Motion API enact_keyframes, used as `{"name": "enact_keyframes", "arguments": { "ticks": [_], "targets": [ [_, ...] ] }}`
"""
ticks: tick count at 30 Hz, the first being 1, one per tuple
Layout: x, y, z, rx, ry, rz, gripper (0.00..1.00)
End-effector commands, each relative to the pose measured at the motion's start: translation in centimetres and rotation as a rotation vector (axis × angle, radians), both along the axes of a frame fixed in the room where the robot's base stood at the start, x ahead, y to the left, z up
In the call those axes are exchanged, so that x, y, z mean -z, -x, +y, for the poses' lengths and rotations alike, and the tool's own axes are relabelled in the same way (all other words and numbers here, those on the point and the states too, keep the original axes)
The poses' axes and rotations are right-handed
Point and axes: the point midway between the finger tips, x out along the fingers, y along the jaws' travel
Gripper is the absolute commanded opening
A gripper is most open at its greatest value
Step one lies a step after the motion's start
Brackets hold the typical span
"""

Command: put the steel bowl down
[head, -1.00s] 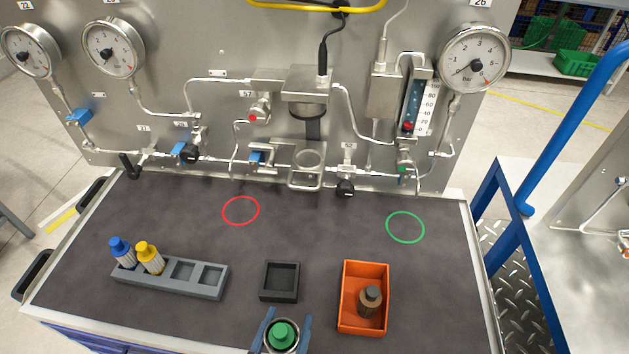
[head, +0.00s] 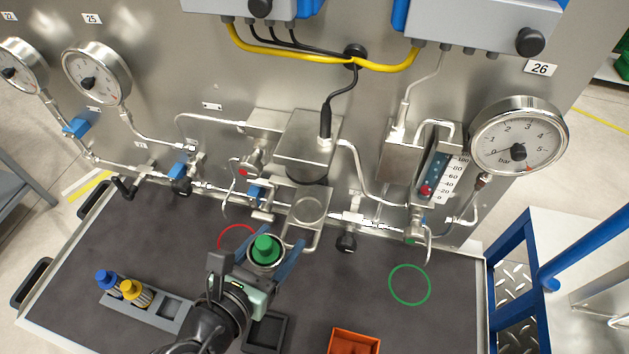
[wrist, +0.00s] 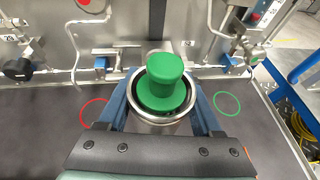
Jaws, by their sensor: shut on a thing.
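My gripper (head: 266,256) is shut on the steel bowl (wrist: 160,127), with one blue finger on each side of it. A green knob-topped piece (wrist: 165,85) sits in the bowl and hides most of its inside. In the head view the bowl (head: 266,267) appears in front of the bracket and just right of the red ring (head: 222,238), which it and my gripper partly cover. The bowl looks upright and held above the mat, though its height is hard to tell. The green ring (head: 430,285) on the mat to the right is empty.
A gauge panel with pipes and valves stands behind the mat. A ring-shaped bracket (head: 309,208) and a black knob (head: 346,242) jut out close to the bowl.

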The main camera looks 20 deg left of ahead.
Motion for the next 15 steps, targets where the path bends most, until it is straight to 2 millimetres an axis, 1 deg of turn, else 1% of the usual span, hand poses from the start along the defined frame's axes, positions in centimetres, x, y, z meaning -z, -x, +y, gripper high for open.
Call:
{"name": "enact_keyframes", "arguments": {
  "ticks": [1,6,9,12,15],
  "targets": [
    [-0.6,-1.5,-0.3,0.003,0.001,-0.006,0.00],
    [-0.6,-5.9,-1.0,0.004,0.000,-0.005,0.00],
    [-0.5,-8.1,-1.3,0.001,0.000,-0.005,0.00],
    [-0.3,-9.6,-1.5,0.000,0.000,-0.004,0.00],
    [-0.2,-10.3,-1.6,0.000,0.000,-0.003,0.00]
  ]
}}
